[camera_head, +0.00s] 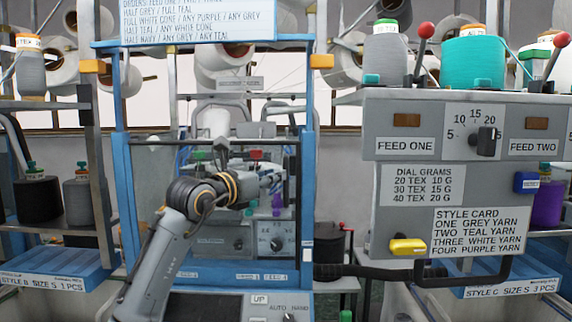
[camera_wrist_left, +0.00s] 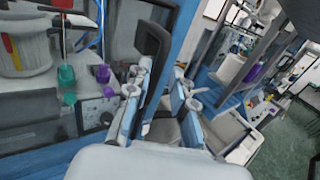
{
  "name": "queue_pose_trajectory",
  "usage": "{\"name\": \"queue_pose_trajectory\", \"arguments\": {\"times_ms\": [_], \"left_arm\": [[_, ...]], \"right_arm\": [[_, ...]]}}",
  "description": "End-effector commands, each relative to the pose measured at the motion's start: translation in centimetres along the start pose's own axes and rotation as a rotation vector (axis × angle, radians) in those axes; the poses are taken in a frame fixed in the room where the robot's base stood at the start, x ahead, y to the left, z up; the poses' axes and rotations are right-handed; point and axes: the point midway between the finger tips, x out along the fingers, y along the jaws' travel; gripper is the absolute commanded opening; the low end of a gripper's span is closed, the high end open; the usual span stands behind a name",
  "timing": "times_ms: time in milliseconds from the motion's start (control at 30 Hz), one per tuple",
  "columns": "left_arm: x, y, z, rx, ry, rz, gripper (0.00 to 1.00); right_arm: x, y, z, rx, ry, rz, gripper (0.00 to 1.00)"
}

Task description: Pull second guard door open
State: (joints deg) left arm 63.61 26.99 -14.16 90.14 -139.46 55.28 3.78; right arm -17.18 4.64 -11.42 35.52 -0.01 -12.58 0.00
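The guard door is a clear panel in the blue machine frame, with a dark top rail (camera_head: 210,142) across the middle of the head view. My left gripper (camera_head: 268,178) is in front of its right side, near the blue right post (camera_head: 308,130). In the left wrist view, my left gripper (camera_wrist_left: 162,105) has its two fingers apart. A black bar handle (camera_wrist_left: 155,45) beside the blue post (camera_wrist_left: 183,35) runs down toward the gap between them. I cannot tell whether the fingers touch it. My right gripper is not in view.
The feed panel (camera_head: 390,148) with its dial and style card stands close on the right. A black U-shaped bar (camera_head: 505,275) sticks out below it. Yarn shelves (camera_head: 70,235) stand on the left.

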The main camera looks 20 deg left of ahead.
Motion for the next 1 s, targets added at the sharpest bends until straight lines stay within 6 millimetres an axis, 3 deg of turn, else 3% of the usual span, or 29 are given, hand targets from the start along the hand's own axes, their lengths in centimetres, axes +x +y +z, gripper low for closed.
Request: {"name": "queue_pose_trajectory", "arguments": {"times_ms": [100, 300, 733, 867, 1000], "left_arm": [[2.5, -0.1, 0.4, -0.003, 0.002, -0.001, 0.23], [5.1, 0.0, 0.2, -0.001, 0.000, -0.001, 0.23], [6.1, -0.1, -0.1, 0.001, -0.001, -0.001, 0.23], [6.1, 0.0, 0.0, 0.001, -0.001, 0.000, 0.00], [6.0, 0.0, 0.0, 0.001, -0.001, 0.000, 0.00]], "right_arm": [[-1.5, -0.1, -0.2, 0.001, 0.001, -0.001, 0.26], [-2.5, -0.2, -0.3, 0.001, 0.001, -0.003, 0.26], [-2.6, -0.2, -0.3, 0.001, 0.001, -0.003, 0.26], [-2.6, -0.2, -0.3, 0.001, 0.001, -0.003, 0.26], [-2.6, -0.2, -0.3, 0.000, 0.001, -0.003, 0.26]]}}
